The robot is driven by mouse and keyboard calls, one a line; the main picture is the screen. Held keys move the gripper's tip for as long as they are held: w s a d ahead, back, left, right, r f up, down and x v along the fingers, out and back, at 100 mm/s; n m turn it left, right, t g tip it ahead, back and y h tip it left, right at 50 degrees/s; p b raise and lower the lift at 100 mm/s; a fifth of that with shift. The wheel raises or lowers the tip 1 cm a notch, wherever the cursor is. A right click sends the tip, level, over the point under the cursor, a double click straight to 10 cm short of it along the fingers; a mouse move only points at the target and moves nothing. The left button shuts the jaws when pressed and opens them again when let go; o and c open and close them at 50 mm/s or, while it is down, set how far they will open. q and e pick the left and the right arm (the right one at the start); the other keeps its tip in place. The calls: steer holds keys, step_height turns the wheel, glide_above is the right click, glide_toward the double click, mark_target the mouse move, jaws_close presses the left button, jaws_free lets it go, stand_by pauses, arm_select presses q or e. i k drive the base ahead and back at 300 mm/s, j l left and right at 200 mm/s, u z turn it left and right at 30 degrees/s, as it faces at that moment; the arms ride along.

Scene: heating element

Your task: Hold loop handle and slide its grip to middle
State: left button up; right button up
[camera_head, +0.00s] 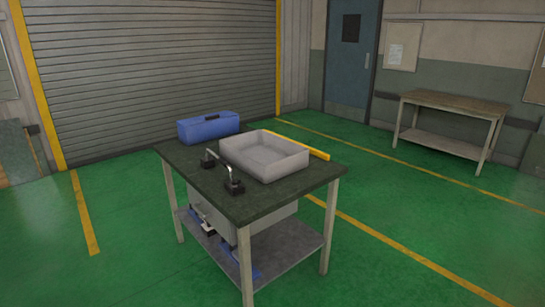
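A small silver loop-shaped piece (225,168) stands near the left front edge of the dark table top (270,198). It has a black end piece at each end, one at the near end (234,187) and one farther back (208,160). It looks like the loop handle, but it is too small here to tell a separate grip on it. Neither of my grippers shows in the head view, and nothing is seen touching the loop.
An open grey tray (262,142) sits right beside the loop. A blue toolbox (208,127) stands at the table's far left corner, and a yellow bar (308,148) lies behind the tray. Blue items lie on the lower shelf (285,249). Green floor around the table is clear.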

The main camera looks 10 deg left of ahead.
mark_target(221, 160)
steer(key=i+j+z, duration=0.2)
steer(key=j, duration=0.15)
steer(key=i+j+z, duration=0.2)
steer(key=j, duration=0.15)
steer(key=i+j+z, duration=0.2)
steer(key=j, duration=0.15)
steer(key=j+z, duration=0.2)
steer(key=j, duration=0.2)
steer(key=j+z, duration=0.2)
steer(key=j, duration=0.2)
steer(key=i+j, duration=0.15)
steer(key=j, duration=0.6)
steer(key=i+j+z, duration=0.1)
steer(key=j, duration=0.65)
steer(key=i+j, duration=0.1)
steer(key=j, duration=0.65)
steer(key=i+j+z, duration=0.1)
steer(key=j, duration=0.65)
steer(key=i+j, duration=0.1)
steer(key=j, duration=0.65)
